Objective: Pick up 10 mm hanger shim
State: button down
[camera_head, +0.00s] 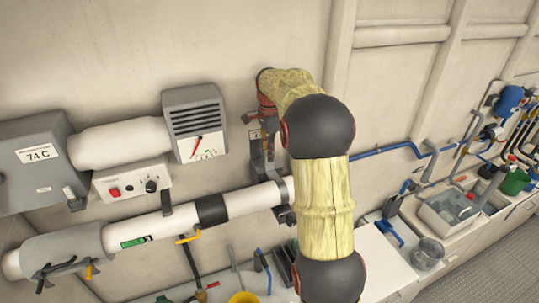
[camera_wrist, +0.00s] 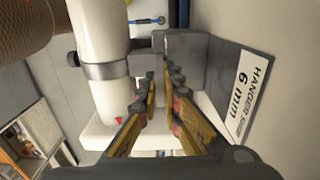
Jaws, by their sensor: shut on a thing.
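In the wrist view, the fingers of my gripper (camera_wrist: 162,80) run forward with a narrow gap between them. Their tips are at a grey block (camera_wrist: 183,58) beside the white pipe (camera_wrist: 98,65), and they are shut on it. How much of this block is a loose shim and how much is the hanger cannot be told. A sign (camera_wrist: 241,98) reading "HANGER SHIM 6 mm" is right of the fingers. No 10 mm marking is readable. In the head view, my arm reaches the wall bracket (camera_head: 263,158) and partly covers it.
In the head view, the vented grey box (camera_head: 195,120) and control box (camera_head: 131,180) are left of my arm. A crowded counter with a sink (camera_head: 448,212) is at the right.

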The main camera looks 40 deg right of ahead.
jog(key=shift+r+p, duration=0.55)
jog(key=shift+r, duration=2.65)
jog(key=s+a+b, duration=0.3)
jog(key=s+b, duration=0.4)
jog(key=s, duration=0.5)
jog(key=shift+s+a, duration=0.15)
jog(key=shift+s, duration=0.2)
